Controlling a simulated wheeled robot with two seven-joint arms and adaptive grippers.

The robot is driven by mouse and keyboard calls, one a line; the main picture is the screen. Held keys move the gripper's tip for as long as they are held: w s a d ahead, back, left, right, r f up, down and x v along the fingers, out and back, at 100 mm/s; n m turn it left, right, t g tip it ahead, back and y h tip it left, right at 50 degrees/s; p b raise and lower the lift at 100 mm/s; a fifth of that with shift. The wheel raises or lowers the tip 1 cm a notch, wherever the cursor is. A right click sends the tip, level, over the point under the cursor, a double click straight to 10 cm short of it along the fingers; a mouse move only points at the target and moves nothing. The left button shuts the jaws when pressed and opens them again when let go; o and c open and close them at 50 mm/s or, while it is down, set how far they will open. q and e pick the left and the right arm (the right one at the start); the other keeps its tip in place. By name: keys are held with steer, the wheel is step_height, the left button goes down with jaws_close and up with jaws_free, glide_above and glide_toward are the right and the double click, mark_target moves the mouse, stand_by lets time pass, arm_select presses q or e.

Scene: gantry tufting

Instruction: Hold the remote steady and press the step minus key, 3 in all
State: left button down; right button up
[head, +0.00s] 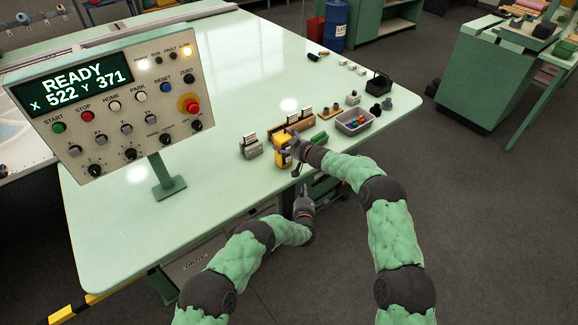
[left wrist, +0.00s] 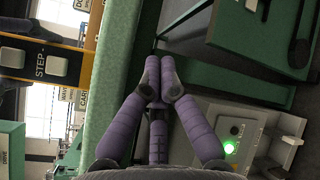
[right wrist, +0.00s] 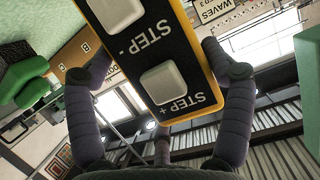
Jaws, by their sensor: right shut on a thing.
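The yellow remote (head: 281,152) with a dark key face is held upright over the table's near edge. My right gripper (head: 291,147) is shut on it. The right wrist view shows the remote between its fingers, with the step minus key (right wrist: 116,12) at the top, partly cut off, and the step plus key (right wrist: 163,82) below. My left gripper (head: 305,190) is below and slightly right of the remote, apart from it. In the left wrist view its fingers (left wrist: 160,78) are together and empty. The remote's STEP- label (left wrist: 41,64) shows there at upper left.
A control panel (head: 110,100) on a stand reads READY, X 522 Y 371. A grey bin (head: 355,123) of small parts, a wooden block holder and small items stand on the green table (head: 220,190) around the remote. The table's middle is clear.

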arm_select(q)
steer(key=s+a+f+n+g, duration=0.3)
steer(key=s+a+f+g, duration=0.15)
steer(key=f, duration=0.25)
steer(key=s+a+f+n+g, duration=0.2)
steer(key=s+a+f+g, duration=0.15)
steer(key=f+g, duration=0.3)
steer(key=s+d+n+g+h, duration=0.2)
steer(key=s+h, duration=0.1)
steer(key=s, duration=0.2)
steer(key=w+r+n+t+h, duration=0.2)
steer(key=r+n+h, duration=0.2)
steer(key=r, duration=0.5)
steer(key=w+r+n+t+h, duration=0.2)
steer(key=r+n+h, duration=0.2)
steer(key=r, duration=0.5)
steer(key=n+t, duration=0.4)
steer(key=t, duration=0.2)
glide_toward(288, 159)
steer(key=s, duration=0.3)
steer(key=shift+s+d+f+y, duration=0.1)
steer(key=shift+d+f+y, duration=0.05)
steer(key=shift+d+y, duration=0.15)
steer(key=shift+a, duration=0.1)
steer(key=x, duration=1)
